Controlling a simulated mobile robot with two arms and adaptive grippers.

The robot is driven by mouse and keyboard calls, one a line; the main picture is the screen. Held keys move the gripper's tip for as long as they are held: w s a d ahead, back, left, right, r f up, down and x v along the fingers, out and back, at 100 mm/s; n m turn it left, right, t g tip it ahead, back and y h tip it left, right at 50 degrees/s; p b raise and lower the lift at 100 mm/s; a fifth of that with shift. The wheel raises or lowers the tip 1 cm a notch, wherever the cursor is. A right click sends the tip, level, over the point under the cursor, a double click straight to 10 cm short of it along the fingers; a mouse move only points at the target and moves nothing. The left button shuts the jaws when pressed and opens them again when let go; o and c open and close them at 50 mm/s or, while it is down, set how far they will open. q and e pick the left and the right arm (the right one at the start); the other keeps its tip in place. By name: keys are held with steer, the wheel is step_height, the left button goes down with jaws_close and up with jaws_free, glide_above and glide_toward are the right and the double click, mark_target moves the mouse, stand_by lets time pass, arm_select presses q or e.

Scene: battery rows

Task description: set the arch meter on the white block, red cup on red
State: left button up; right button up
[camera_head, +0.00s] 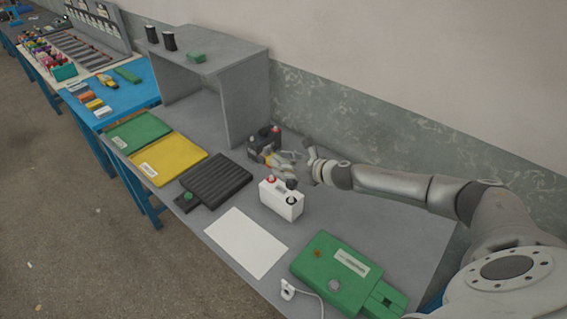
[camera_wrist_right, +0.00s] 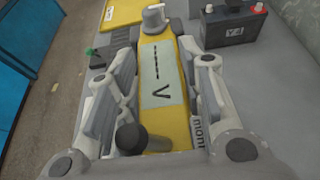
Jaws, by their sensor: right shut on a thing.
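The arch meter is yellow with a pale label marked V; it fills the middle of the right wrist view (camera_wrist_right: 160,80). It has a grey cup at its far end and a dark cup at its near end; I cannot make out a red cup. My right gripper (camera_head: 285,160) is shut on the meter, with its fingers on both sides (camera_wrist_right: 160,90). In the head view the meter (camera_head: 268,155) is small and partly hidden by the gripper. The white block (camera_head: 281,204) stands on the grey bench in front of the gripper, with a red terminal on its left and a dark one on its right. My left gripper is not in view.
A dark battery (camera_head: 264,143) with a red terminal stands behind the meter, also in the wrist view (camera_wrist_right: 232,32). A black ribbed pad (camera_head: 216,180), white sheet (camera_head: 245,243), green case (camera_head: 335,272) and grey shelf (camera_head: 245,105) surround the block. Bare bench lies right of it.

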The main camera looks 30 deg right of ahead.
steer(key=shift+f+b, duration=1.7)
steer(key=shift+f, duration=0.55)
steer(key=shift+f+b, duration=0.85)
steer(key=shift+f, duration=0.3)
steer(key=o, duration=1.3)
steer(key=shift+s+f, duration=0.1)
steer(key=shift+v, duration=6)
